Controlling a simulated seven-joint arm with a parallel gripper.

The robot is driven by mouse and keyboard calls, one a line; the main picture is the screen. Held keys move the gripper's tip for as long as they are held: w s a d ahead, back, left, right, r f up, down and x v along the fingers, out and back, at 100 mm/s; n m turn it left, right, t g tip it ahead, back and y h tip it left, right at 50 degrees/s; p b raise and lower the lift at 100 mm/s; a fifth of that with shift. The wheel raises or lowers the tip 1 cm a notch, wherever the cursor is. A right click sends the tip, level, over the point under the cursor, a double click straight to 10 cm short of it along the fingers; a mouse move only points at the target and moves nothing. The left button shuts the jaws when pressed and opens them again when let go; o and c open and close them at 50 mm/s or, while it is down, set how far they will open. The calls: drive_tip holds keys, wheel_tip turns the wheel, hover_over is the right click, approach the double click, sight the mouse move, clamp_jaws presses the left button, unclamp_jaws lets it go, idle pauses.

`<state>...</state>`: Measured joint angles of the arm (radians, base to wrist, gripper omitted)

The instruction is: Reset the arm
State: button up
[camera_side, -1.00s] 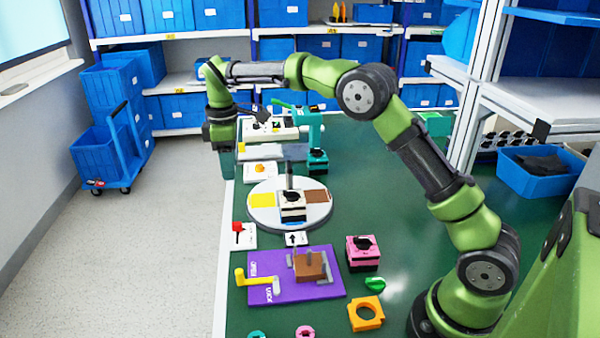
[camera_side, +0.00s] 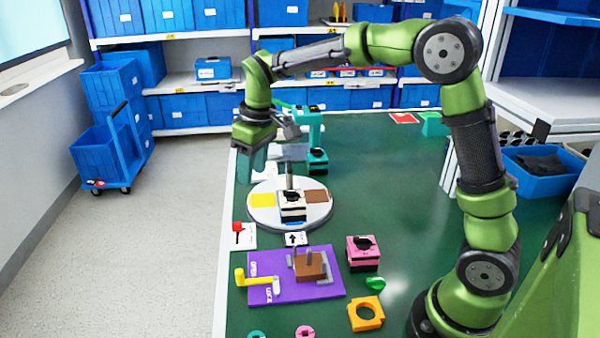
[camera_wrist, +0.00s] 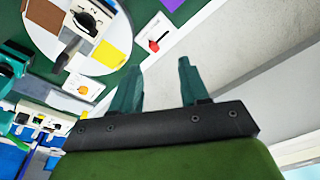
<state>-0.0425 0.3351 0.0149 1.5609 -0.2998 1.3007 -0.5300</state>
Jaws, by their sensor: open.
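My gripper (camera_side: 256,162) hangs at the far left edge of the green table in the side view, with its fingers pointing down. In the wrist view its two teal fingers (camera_wrist: 154,85) stand apart with nothing between them. A white round turntable (camera_side: 262,220) with yellow and brown patches lies nearer the camera than my gripper. A white and black block with an upright grey lever (camera_side: 291,205) stands on it. The block also shows at the top left of the wrist view (camera_wrist: 88,18). A rotary switch cannot be clearly made out.
A teal stand (camera_side: 316,140) is close to the right of my gripper. The table's right middle is clear.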

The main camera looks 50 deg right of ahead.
drive_tip(key=s+r+m+t, duration=0.2)
drive_tip(key=s+m, duration=0.1)
drive_tip(key=s, duration=0.8)
drive_tip(key=s+r+m+t+y, duration=0.1)
drive_tip(key=s+r+m+t, duration=0.1)
drive_tip(key=s, duration=0.9)
drive_tip(key=shift+d+r+m+t, duration=0.2)
drive_tip(key=shift+r+m+t, duration=0.1)
drive_tip(key=shift+m+t, duration=0.4)
drive_tip(key=shift+s, duration=0.1)
